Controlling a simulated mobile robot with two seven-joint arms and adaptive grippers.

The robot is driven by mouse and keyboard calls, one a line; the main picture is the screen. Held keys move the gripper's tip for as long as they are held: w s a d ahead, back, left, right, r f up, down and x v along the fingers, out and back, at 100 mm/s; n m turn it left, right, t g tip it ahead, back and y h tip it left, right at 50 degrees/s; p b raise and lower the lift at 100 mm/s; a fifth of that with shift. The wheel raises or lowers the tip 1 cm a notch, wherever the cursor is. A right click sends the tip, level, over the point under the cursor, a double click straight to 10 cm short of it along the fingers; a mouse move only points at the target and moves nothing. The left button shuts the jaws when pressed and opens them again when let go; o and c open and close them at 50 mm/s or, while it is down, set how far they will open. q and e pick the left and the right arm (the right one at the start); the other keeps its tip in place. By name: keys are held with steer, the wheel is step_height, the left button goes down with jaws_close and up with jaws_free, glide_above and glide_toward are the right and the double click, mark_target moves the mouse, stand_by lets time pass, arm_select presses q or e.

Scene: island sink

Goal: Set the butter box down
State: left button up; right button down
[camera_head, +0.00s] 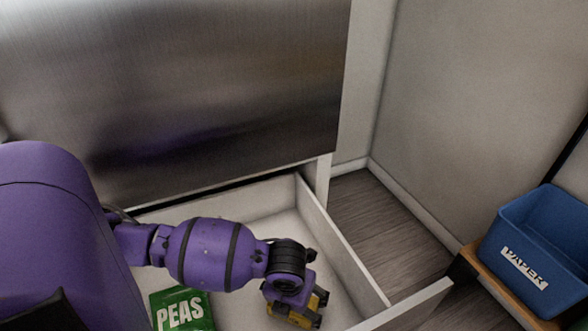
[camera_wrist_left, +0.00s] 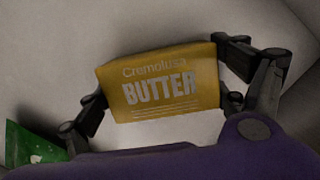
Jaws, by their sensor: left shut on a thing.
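A yellow butter box (camera_wrist_left: 165,84) with "Cremolusa BUTTER" on it is held between the black fingers of my left gripper (camera_wrist_left: 163,92) in the left wrist view. In the head view my left gripper (camera_head: 294,307) points down inside the open white drawer (camera_head: 345,262), near its right side. Part of the yellow butter box (camera_head: 306,318) shows between the fingers there. I cannot tell whether the box touches the drawer floor. My right gripper is not in view.
A green peas bag (camera_head: 183,310) lies in the drawer left of the gripper; its corner shows in the left wrist view (camera_wrist_left: 30,146). A steel front (camera_head: 200,90) stands above the drawer. A blue paper bin (camera_head: 535,250) is at the right. Drawer floor behind the gripper is bare.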

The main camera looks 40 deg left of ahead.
arm_select(q)
steer(key=o, duration=1.2)
steer(key=shift+f, duration=0.1)
steer(key=shift+c, duration=0.2)
steer(key=r, duration=0.2)
steer(key=r+p, duration=0.1)
steer(key=r, duration=0.1)
steer(key=r+p, duration=0.1)
steer(key=r, duration=0.1)
steer(key=shift+s+d+r, duration=0.15)
steer(key=shift+s+r, duration=0.15)
steer(key=shift+s, duration=0.05)
steer(key=r, duration=0.2)
steer(key=r+p, duration=0.1)
steer(key=s+r+p, duration=0.1)
steer(key=r, duration=0.1)
steer(key=shift+d+r, duration=0.2)
steer(key=shift+r, duration=0.1)
